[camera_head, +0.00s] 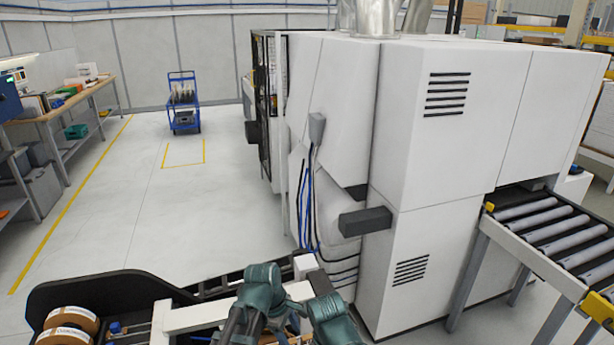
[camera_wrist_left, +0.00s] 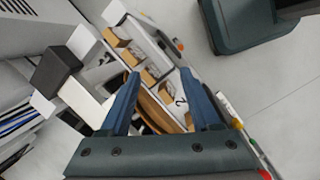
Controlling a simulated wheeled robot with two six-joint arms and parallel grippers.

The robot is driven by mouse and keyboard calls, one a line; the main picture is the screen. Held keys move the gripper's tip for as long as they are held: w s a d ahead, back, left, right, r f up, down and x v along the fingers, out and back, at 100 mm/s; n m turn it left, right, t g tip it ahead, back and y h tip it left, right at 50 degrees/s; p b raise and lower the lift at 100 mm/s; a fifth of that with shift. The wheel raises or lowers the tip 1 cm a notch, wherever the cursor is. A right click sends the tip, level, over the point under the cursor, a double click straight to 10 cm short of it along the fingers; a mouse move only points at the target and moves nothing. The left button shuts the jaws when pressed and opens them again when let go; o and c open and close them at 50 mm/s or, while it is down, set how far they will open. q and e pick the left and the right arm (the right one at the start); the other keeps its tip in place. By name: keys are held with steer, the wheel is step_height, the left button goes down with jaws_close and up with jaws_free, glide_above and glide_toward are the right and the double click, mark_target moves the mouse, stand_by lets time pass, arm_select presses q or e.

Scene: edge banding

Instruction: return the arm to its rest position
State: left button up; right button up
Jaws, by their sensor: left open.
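My left gripper (camera_wrist_left: 160,73) shows in the left wrist view with its two blue fingers spread apart and nothing held between them. Beyond the fingers lies a white unit with tan blocks (camera_wrist_left: 143,77) and a brown curved piece (camera_wrist_left: 158,112), partly hidden by the fingers. A label with a "2" is next to it. In the head view, teal and dark arm links (camera_head: 290,305) of mine are at the bottom centre, in front of the machine. The left gripper's fingers cannot be made out there. My right gripper is not visible.
A large white machine (camera_head: 440,130) stands close ahead, with a roller conveyor (camera_head: 545,235) at right. Tan rolls (camera_head: 68,325) sit in a black-edged holder at lower left. A blue cart (camera_head: 184,105) stands far back; a workbench (camera_head: 75,100) lines the left. The floor between is clear.

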arm_select(q)
steer(key=s+f+m+y+b, duration=0.1)
steer(key=s+m+y, duration=0.1)
steer(key=s+m, duration=0.3)
steer(key=s+a+f+m+y, duration=0.1)
steer(key=s+m, duration=0.4)
steer(key=m, duration=0.8)
steer(key=shift+s+a+f+g+y+b, duration=0.15)
steer(key=shift+a+f+g+y+b, duration=0.15)
steer(key=shift+g+y+b, duration=0.15)
